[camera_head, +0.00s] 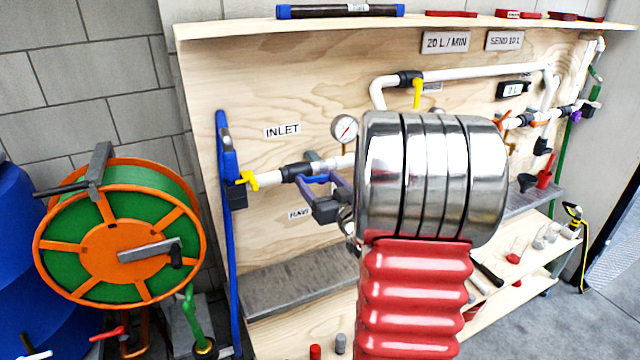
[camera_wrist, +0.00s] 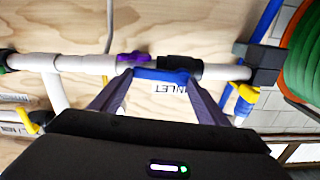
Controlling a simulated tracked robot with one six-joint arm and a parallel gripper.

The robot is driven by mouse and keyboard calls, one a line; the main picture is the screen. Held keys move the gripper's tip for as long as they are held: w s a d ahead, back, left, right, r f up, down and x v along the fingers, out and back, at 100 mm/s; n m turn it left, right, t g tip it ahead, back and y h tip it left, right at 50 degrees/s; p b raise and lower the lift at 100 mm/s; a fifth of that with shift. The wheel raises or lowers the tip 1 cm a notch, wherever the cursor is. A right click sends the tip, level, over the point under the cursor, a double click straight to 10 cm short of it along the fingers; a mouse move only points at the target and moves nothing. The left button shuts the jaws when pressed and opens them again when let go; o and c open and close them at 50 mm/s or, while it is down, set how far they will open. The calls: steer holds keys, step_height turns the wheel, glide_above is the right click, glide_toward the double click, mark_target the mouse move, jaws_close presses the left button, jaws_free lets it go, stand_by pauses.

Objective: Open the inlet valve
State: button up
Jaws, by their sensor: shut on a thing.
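The inlet pipe runs across the plywood panel below the INLET sign (camera_head: 282,130). A black fitting (camera_head: 297,170) sits on it, and this fitting also shows in the wrist view (camera_wrist: 182,69). A blue handle (camera_wrist: 160,75) lies along the pipe in front of the fitting. My gripper (camera_head: 318,181) is at this handle, its two fingers at either end of it in the wrist view (camera_wrist: 158,80), shut on it. A yellow lever (camera_head: 248,180) hangs at the pipe's left end. A purple part (camera_wrist: 132,58) is beside the fitting. My arm hides the pipe further right.
A pressure gauge (camera_head: 344,128) is mounted just right of my gripper. A blue hose (camera_head: 228,220) hangs at the panel's left edge. A green hose reel (camera_head: 120,245) stands left of it. A grey shelf (camera_head: 295,282) runs below, with open space above it.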

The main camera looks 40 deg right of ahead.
steer(key=shift+r+n, duration=0.15)
steer(key=shift+n, duration=0.45)
steer(key=o, duration=1.5)
steer(key=shift+s, duration=0.1)
